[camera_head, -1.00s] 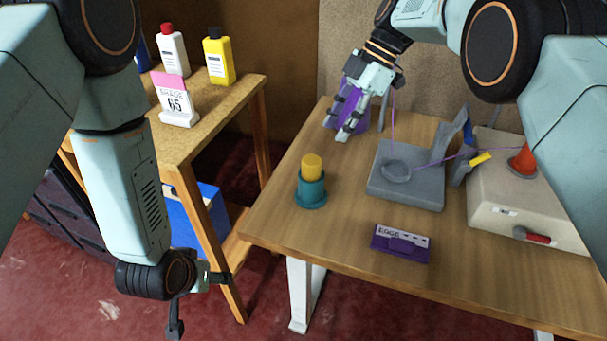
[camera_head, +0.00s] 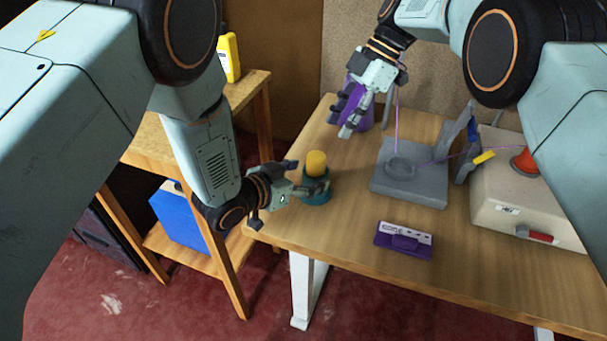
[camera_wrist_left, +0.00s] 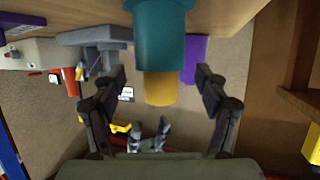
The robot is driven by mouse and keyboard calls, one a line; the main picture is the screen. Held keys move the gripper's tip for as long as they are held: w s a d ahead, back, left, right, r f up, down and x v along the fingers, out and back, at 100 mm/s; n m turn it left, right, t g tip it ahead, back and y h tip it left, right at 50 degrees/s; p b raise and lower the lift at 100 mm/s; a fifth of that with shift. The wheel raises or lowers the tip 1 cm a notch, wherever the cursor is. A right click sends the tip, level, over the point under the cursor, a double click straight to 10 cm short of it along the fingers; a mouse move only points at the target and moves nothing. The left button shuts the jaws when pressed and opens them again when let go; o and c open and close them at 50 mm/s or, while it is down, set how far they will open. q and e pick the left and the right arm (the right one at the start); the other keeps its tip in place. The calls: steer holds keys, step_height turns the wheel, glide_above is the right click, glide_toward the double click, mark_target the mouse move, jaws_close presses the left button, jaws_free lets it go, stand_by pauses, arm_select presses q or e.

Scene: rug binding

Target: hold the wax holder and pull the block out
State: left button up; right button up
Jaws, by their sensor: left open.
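The teal wax holder (camera_head: 316,195) stands upright near the table's left edge, with the yellow wax block (camera_head: 316,163) sticking out of its top. My left gripper (camera_head: 305,177) is open at the holder's left side. One finger points to its far side, the other crosses in front of it. In the left wrist view, which is upside down, the teal holder (camera_wrist_left: 160,35) and yellow block (camera_wrist_left: 160,89) lie ahead between the spread fingers, with gaps on both sides. My right gripper (camera_head: 346,112) is farther back, its fingers apart, in front of a purple object (camera_head: 363,112).
A grey block (camera_head: 408,188) with a round part and a beige machine (camera_head: 520,205) stand to the right. A purple "EDGE" box (camera_head: 403,240) lies near the front. A wooden shelf (camera_head: 150,145) with a yellow bottle (camera_head: 229,58) is at left.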

mark_target(325, 169)
arm_select(q)
steer(key=shift+x, duration=3.9)
steer(key=c, duration=1.4)
steer(key=shift+c, duration=0.7)
